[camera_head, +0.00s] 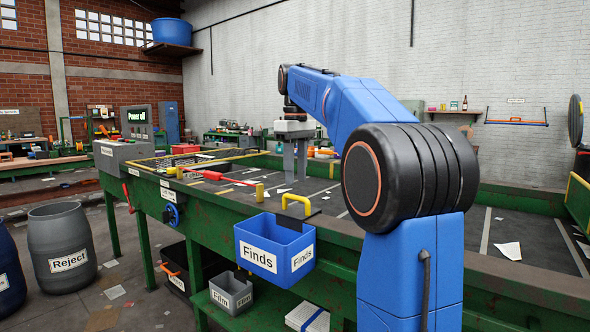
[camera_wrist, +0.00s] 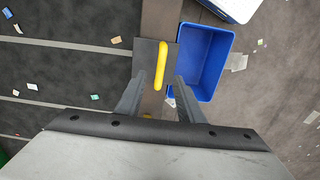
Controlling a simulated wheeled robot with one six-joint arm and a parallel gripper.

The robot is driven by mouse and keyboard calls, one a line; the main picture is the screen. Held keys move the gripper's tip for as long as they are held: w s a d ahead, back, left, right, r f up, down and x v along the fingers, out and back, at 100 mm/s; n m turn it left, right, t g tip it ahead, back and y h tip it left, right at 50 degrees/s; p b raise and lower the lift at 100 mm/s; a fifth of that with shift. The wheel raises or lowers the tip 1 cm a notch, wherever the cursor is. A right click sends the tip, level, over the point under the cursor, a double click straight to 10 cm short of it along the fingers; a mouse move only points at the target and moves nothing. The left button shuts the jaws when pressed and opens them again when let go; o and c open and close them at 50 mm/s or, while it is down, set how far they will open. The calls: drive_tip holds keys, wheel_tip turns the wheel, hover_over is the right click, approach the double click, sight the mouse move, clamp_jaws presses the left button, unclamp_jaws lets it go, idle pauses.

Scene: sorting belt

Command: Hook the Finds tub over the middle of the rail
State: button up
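The blue Finds tub (camera_head: 257,247) hangs on the outer side of the belt's near rail (camera_head: 343,232). Its dark hook plate (camera_head: 318,223) lies across the rail top, with a yellow handle (camera_head: 297,199) standing on it. In the wrist view the tub (camera_wrist: 203,62) is right of the rail (camera_wrist: 160,18), and the handle (camera_wrist: 160,58) lies just beyond my fingertips.
A yellow peg (camera_head: 259,192) stands on the rail left of the handle. A grey Film tub (camera_head: 232,293) sits on the lower shelf. A grey Reject barrel (camera_head: 62,243) stands at left. Scraps lie on the belt.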

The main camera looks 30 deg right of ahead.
sight(296, 197)
drive_tip(key=shift+f, duration=3.8)
clamp_jaws()
drive_tip(key=shift+a+r, duration=0.1)
drive_tip(key=shift+r, duration=2.65)
drive_tip(key=shift+s+a, duration=0.1)
